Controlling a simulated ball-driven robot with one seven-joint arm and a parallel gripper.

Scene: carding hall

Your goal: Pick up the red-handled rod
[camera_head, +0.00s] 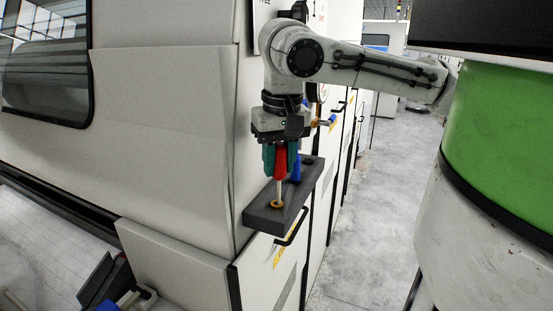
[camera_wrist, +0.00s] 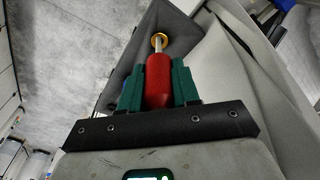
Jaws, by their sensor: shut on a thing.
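My gripper is shut on the handle. I cannot tell whether the shaft's tip is still inside the ring.
A blue-handled thing (camera_head: 296,170) stands in the holder just behind the red handle. The holder juts from a pale machine wall (camera_head: 160,130) with black handles. A clear concrete floor (camera_head: 375,210) lies to the right. A green and white drum (camera_head: 500,150) stands at the right edge.

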